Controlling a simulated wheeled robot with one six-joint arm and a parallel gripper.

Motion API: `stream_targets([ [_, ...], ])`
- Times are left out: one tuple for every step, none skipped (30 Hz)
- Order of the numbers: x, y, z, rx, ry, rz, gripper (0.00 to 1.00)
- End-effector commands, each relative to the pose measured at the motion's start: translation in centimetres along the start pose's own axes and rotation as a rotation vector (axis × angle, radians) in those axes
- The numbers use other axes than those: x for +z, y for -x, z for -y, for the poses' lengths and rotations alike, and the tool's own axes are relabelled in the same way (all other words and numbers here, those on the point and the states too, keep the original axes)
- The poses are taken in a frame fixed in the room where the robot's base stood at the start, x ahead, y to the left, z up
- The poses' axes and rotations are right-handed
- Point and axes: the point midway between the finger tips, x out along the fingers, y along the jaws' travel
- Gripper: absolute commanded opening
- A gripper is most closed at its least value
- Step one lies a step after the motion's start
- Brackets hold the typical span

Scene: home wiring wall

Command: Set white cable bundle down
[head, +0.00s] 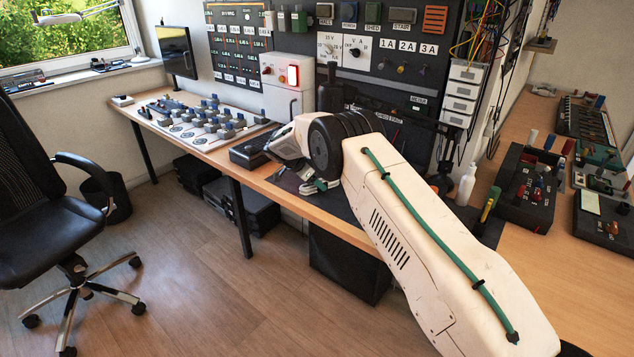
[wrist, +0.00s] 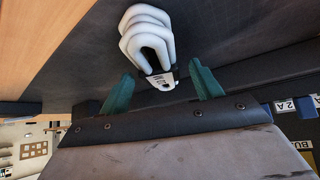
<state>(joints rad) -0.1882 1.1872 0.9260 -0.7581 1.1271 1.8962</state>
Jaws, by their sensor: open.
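The white cable bundle (wrist: 150,35) lies on the dark mat (wrist: 240,50) in the wrist view, a stack of thick white loops with a metal-and-black end piece towards my gripper. My gripper (wrist: 160,88) has its two green fingers apart, one on each side of that end piece, and they do not appear to touch it. In the head view, part of the white bundle (head: 306,187) shows on the bench beside my gripper (head: 318,186). My arm hides much of that area there.
The wooden bench (head: 335,222) runs along the wall panel (head: 400,60). A dark box (head: 252,150) stands left of my gripper. A white bottle (head: 466,185) and a box with coloured parts (head: 530,185) stand to the right. An office chair (head: 45,170) is on the floor at left.

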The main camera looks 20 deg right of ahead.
Motion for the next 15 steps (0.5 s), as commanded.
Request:
stream_targets([
  [0.0,1.0,0.1,-0.003,0.0,0.0,0.64],
  [0.0,1.6,0.1,-0.003,0.0,0.0,0.64],
  [0.0,2.4,0.1,-0.003,0.0,0.0,0.64],
  [0.0,3.1,0.1,-0.004,0.0,0.0,0.64],
  [0.0,3.8,0.1,-0.005,-0.001,0.0,0.64],
  [0.1,4.7,0.1,-0.004,0.0,0.001,0.64],
  [1.1,5.0,0.0,-0.002,0.004,0.001,0.64],
  [1.8,5.4,0.0,-0.002,0.004,0.001,0.64],
  [2.5,6.0,0.0,-0.002,0.003,0.001,0.64],
  [3.1,6.5,0.1,-0.003,0.003,0.0,0.64],
  [3.7,7.0,0.0,-0.002,0.003,0.0,0.64],
  [4.4,7.6,0.0,-0.002,0.003,0.0,0.64],
  [5.0,8.0,0.0,-0.002,0.003,0.0,0.64],
  [5.5,8.4,0.0,-0.003,0.002,0.0,0.64],
  [6.1,8.9,0.0,-0.002,0.002,0.0,0.64],
])
